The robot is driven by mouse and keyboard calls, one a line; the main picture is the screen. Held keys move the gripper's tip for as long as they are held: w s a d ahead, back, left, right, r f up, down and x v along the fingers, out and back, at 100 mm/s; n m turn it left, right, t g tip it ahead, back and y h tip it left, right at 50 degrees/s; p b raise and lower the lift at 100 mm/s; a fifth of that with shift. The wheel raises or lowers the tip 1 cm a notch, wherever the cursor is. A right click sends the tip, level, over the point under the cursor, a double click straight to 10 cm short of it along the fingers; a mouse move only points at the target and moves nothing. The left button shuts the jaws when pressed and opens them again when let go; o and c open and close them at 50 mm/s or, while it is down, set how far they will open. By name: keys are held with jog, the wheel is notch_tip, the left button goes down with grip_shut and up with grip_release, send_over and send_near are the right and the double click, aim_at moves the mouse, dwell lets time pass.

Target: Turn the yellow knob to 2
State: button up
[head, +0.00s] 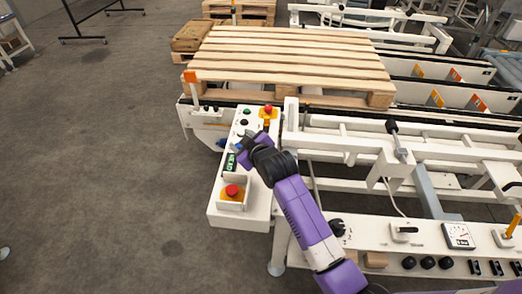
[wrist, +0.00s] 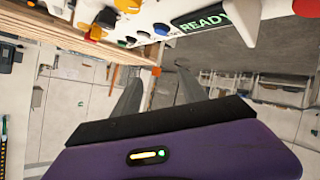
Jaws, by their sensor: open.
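In the wrist view a small yellow knob-like part (wrist: 97,33) sits beside red and black parts on the white control panel, near the top edge. I cannot read its setting or any number 2. The panel (head: 223,208) also shows in the head view, where my arm covers part of it. My gripper (head: 240,148) is above the panel's middle, between its two red buttons. In the wrist view my gripper (wrist: 158,78) has its two grey fingers apart, with nothing between them. The fingers are apart from the yellow part.
A READY display (wrist: 203,20) is on the panel. A wooden pallet (head: 290,55) lies behind. White conveyor frames (head: 350,143) fill the right. Left floor is clear.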

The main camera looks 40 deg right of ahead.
jog(key=w+d+n+g, duration=0.1)
jog(key=g, duration=0.1)
jog(key=w+d+f+n+g+y, duration=0.1)
jog(key=d+g, duration=0.1)
jog(key=w+d+f+n+g, duration=0.1)
jog(key=d, duration=0.1)
jog(key=shift+d+n+g+p, duration=0.1)
jog(key=shift+n+g+p, duration=0.2)
jog(key=shift+g, duration=0.1)
jog(key=s+n+g, duration=0.1)
jog(key=s+n+g+y, duration=0.1)
jog(key=g, duration=0.1)
jog(key=shift+s+d+r+y, duration=0.1)
jog(key=shift+s+d+y, duration=0.1)
jog(key=shift+d+y, duration=0.1)
jog(key=s+n+g, duration=0.1)
jog(key=s+r+n+g+y, duration=0.1)
jog(key=s+r+g, duration=0.1)
jog(key=shift+s+a+n+g, duration=0.15)
jog(key=shift+s+n+g, duration=0.15)
jog(key=shift+s+n, duration=0.1)
notch_tip(320, 180, down, 8)
jog(key=shift+r, duration=0.25)
grip_shut()
